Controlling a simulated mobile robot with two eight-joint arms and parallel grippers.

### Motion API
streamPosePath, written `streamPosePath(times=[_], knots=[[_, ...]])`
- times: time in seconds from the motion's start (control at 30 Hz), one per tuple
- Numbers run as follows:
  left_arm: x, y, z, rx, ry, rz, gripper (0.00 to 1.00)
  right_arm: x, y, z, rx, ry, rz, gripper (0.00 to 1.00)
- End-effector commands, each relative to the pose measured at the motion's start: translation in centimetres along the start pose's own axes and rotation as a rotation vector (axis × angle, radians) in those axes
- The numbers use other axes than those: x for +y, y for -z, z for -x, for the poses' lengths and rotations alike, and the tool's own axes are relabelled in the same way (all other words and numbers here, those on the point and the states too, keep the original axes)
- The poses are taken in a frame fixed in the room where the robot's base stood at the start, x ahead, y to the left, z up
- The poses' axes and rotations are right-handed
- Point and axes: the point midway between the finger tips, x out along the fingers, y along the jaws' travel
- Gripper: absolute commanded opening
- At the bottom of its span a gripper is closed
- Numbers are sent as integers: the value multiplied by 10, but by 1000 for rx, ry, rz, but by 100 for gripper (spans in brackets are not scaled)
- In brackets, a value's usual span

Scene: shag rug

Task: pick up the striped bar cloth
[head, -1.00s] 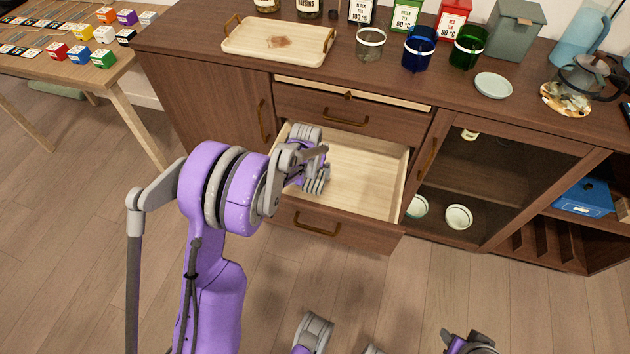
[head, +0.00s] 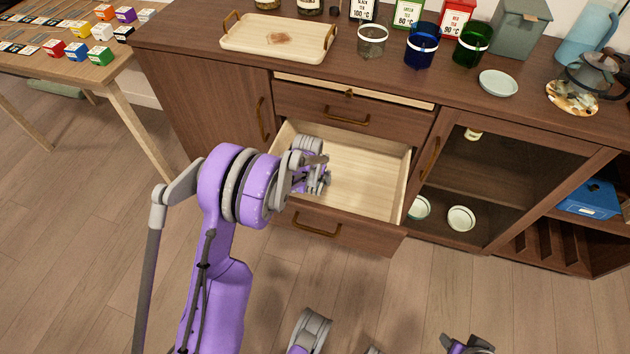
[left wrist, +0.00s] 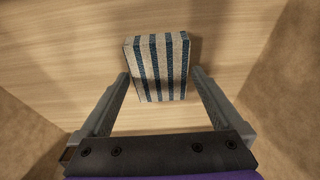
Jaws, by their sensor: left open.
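The striped bar cloth (left wrist: 157,66) shows in the left wrist view as a folded block with beige and dark blue stripes. It lies on the light wooden floor of the open drawer (head: 365,180). My left gripper (left wrist: 160,76) is open, with one finger on each side of the cloth's near part. I see no grip on it. In the head view my left gripper (head: 322,182) is down at the drawer's left side, and my arm hides the cloth there. My right gripper cannot be made out clearly at the bottom of the head view.
The drawer's walls surround the left gripper. The cabinet top above holds a wooden tray (head: 262,48), glass cups (head: 421,50), a small saucer (head: 498,83) and a teapot (head: 592,75). A table with small coloured boxes (head: 78,50) stands at the left.

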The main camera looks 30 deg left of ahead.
Motion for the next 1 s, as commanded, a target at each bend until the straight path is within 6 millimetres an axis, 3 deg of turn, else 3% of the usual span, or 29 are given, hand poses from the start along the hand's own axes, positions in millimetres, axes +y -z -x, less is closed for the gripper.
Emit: streamPosePath(times=[0.67, 1.0], knots=[[0, -1, -4, 0, 0, 0, 98, 0, -1, -5, -2, 0, 0, 45], [0, -1, -4, 0, 0, 0, 37, 0, -2, -5, -2, 0, 0, 45]])
